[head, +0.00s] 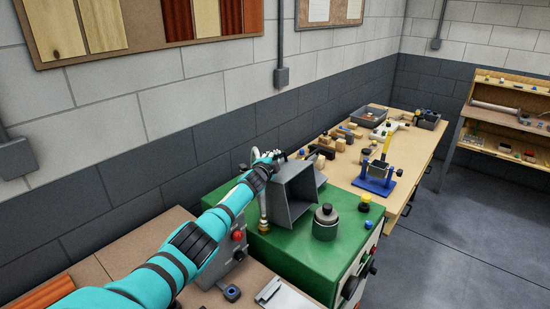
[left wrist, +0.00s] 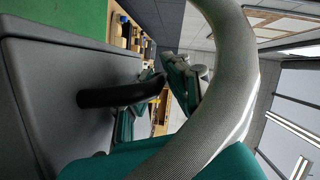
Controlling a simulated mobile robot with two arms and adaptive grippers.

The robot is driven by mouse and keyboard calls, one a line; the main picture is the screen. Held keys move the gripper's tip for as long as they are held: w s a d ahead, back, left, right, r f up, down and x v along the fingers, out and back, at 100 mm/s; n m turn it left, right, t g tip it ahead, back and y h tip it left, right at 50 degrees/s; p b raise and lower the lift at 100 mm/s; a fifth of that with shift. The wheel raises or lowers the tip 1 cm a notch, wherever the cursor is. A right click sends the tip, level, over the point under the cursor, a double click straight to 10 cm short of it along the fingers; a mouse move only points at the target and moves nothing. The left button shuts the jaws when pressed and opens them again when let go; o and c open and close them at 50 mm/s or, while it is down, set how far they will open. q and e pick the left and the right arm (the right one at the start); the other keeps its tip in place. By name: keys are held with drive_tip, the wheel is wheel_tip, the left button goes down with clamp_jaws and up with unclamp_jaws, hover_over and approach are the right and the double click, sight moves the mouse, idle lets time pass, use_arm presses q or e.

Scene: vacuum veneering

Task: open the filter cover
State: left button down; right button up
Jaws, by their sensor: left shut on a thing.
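The grey filter cover (head: 288,194) stands raised on the green machine (head: 290,249), its hollow side facing my head camera. In the left wrist view the cover is a smooth grey panel (left wrist: 45,95) at the left, with a dark curved handle (left wrist: 108,96) on it. My left gripper (head: 277,160) is at the cover's upper left edge and is shut on the handle. The exact contact is hidden by the arm and cover in the head view. My right gripper is not in view.
A dark round knob or jar (head: 325,222) stands on the machine, right of the cover. A yellow-topped knob (head: 365,201) is further right. A wooden bench (head: 415,165) with several tools adjoins at the back right. A large grey hose (left wrist: 236,60) crosses the left wrist view.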

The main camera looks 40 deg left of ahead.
use_arm(q)
drive_tip(key=c, duration=1.4)
unclamp_jaws()
drive_tip(key=shift+w+d+r, duration=0.1)
drive_tip(key=shift+d+r, duration=0.05)
drive_tip(key=shift+r, duration=0.1)
drive_tip(key=shift+c, duration=0.2)
drive_tip(key=shift+o, duration=0.3)
drive_tip(key=shift+f, duration=0.15)
drive_tip(key=shift+s, duration=0.7)
drive_tip(key=v, duration=1)
drive_tip(key=shift+s+d, duration=0.25)
drive_tip(key=shift+s, duration=0.05)
